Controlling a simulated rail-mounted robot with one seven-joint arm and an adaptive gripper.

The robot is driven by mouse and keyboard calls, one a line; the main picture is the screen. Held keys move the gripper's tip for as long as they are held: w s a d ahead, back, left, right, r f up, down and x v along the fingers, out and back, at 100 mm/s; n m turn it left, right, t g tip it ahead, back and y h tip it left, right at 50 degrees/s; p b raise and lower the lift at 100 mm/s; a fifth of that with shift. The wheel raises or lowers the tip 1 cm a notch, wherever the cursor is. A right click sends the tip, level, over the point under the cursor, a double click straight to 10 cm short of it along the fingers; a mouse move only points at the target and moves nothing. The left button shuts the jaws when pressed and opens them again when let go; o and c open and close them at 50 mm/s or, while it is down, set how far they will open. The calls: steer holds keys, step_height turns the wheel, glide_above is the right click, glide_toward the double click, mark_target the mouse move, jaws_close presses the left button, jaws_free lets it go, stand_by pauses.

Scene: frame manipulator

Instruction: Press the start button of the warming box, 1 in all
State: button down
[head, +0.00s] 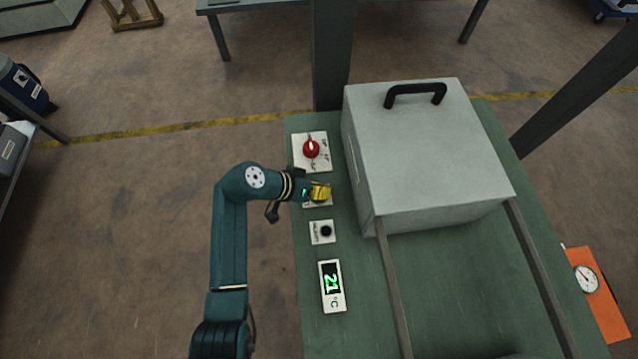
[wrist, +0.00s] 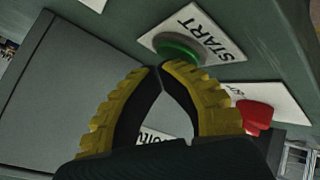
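The start button (wrist: 180,50) is a green round button on a white plate marked START (wrist: 212,32), at the top of the wrist view. My gripper (wrist: 160,68) has its yellow-ribbed fingers brought together at the tips, with nothing between them. The tips appear right beside the button's near edge; I cannot tell whether they touch it. In the head view my gripper (head: 322,192) is over the panel and hides the button. The warming box (head: 425,150) is a grey box with a black handle, right of my gripper.
A red rotary switch (head: 311,148) is on a plate above my gripper in the head view. A black button (head: 326,231) and a display reading 21 °C (head: 331,286) are below it. Two rails run down from the box. A gauge (head: 586,279) on an orange plate is far right.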

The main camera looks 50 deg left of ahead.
stand_by(0.4)
steer(key=shift+d+r+p, duration=0.1)
steer(key=shift+r+p, duration=0.65)
steer(key=shift+p, duration=0.1)
steer(key=shift+r+p, duration=2.2)
steer(key=shift+r, duration=0.3)
